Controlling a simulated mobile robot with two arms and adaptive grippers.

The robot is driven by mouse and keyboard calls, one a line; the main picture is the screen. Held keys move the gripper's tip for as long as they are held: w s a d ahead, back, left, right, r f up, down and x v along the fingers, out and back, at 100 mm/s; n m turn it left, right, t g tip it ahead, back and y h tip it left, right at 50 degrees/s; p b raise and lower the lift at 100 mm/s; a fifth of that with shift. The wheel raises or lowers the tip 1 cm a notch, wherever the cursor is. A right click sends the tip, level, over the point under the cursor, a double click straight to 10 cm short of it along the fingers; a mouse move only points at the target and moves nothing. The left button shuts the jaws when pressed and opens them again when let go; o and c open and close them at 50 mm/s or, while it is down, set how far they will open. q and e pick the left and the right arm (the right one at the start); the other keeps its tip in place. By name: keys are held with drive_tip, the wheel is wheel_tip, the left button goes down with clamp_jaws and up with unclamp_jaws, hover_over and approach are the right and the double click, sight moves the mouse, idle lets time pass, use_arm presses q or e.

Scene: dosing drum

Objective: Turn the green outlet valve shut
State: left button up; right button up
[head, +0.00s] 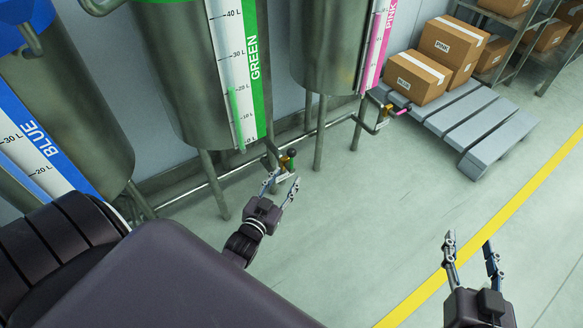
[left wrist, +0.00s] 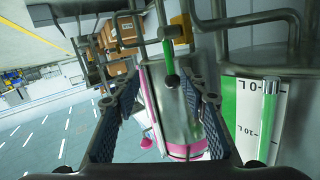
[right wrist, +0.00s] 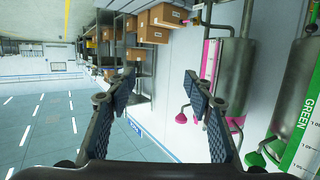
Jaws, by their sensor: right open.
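The green outlet valve (head: 285,160) sits on the pipe below the tank marked GREEN (head: 180,70), with a dark round knob by it. In the left wrist view the green valve handle (left wrist: 160,24) points toward the gripper and ends in a dark knob, in line with the space between the fingers. My left gripper (head: 284,181) is open just in front of the valve; whether a finger touches it I cannot tell. My right gripper (head: 469,241) is open and empty over the floor at the lower right; its spread fingers also show in the right wrist view (right wrist: 159,77).
The tank marked PINK (head: 325,45) stands right of the green one, with a pink-handled valve (head: 400,111). The tank marked BLUE (head: 75,120) is at left. A grey pallet (head: 490,125) carries boxes (head: 417,77). Floor around the yellow line (head: 500,215) is clear.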

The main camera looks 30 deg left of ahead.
sight(291, 153)
use_arm(q)
drive_tip(key=shift+w+a+r+t+y+b, duration=0.15)
drive_tip(key=shift+w+a+r+t+b, duration=0.25)
drive_tip(key=shift+r+b, duration=0.2)
drive_tip(key=shift+w+a+r+t+y+b, duration=0.15)
drive_tip(key=shift+w+a+r+t+b, duration=0.15)
drive_tip(key=shift+a+r+b, duration=0.25)
drive_tip(key=w+b, duration=0.1)
drive_tip(key=w, duration=0.2)
drive_tip(key=w+a+b, duration=0.1)
drive_tip(key=w, duration=0.2)
drive_tip(key=shift+w+a, duration=0.15)
drive_tip(key=shift+w, duration=0.45)
use_arm(e)
drive_tip(key=s+r+t+y, duration=0.2)
drive_tip(key=r+t, duration=0.5)
drive_tip(key=r, duration=0.9)
drive_tip(key=shift+s+a+r+t+y, duration=0.2)
drive_tip(key=shift+s+a+t+y, duration=0.1)
drive_tip(key=shift+s+a, duration=0.2)
use_arm(q)
clamp_jaws()
